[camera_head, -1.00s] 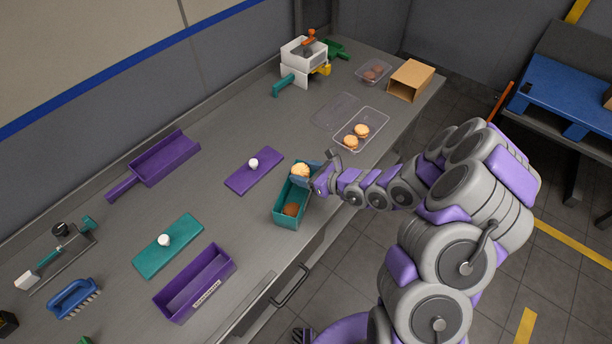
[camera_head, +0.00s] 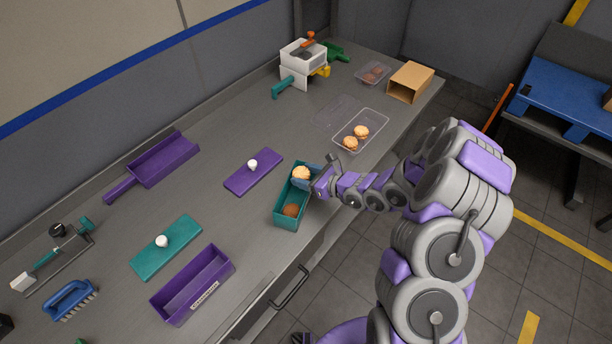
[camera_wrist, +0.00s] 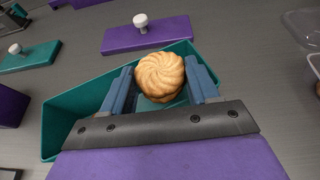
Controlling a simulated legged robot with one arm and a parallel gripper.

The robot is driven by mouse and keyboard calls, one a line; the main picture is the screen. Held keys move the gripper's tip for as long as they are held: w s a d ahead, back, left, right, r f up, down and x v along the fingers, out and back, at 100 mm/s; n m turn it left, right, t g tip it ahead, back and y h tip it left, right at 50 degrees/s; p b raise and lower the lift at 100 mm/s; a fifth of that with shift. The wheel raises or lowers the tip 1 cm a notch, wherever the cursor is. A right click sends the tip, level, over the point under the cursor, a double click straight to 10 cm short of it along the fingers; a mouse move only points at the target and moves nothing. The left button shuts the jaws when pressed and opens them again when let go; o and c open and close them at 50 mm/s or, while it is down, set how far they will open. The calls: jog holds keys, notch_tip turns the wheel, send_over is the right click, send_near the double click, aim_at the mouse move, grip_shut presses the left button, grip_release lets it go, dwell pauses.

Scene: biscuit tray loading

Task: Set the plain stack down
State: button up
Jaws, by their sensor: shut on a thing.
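My gripper (camera_wrist: 160,86) is shut on the plain stack (camera_wrist: 160,72), a pale golden swirled biscuit pile seen from above; how many it holds cannot be told. In the head view the stack (camera_head: 301,173) is at the far end of the teal open box (camera_head: 281,217), between my blue fingers. The box also shows in the wrist view (camera_wrist: 62,122), around and below the fingers. Whether the stack touches the box floor cannot be told. A dark brown biscuit (camera_head: 291,210) lies in the near end of the box; in the wrist view it is hidden.
A purple lid with white knob (camera_head: 255,174) lies left of the box, a teal lid (camera_head: 165,250) and an empty purple box (camera_head: 190,290) nearer. A clear tray (camera_head: 374,122) with two golden biscuits stands right and behind. The counter's front edge is close to the box.

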jog(key=shift+s+f, duration=0.65)
jog(key=shift+f, duration=0.35)
jog(key=o, duration=0.5)
jog(key=shift+s, duration=0.1)
jog(key=shift+o, duration=0.9)
jog(key=shift+a+f, duration=0.15)
jog(key=shift+f, duration=0.05)
jog(key=shift+r, duration=0.45)
jog(key=w+r+p+v, duration=0.1)
jog(key=p+v, duration=0.2)
jog(key=v, duration=0.8)
jog(key=shift+d+r, duration=0.35)
jog(key=shift+d, duration=0.05)
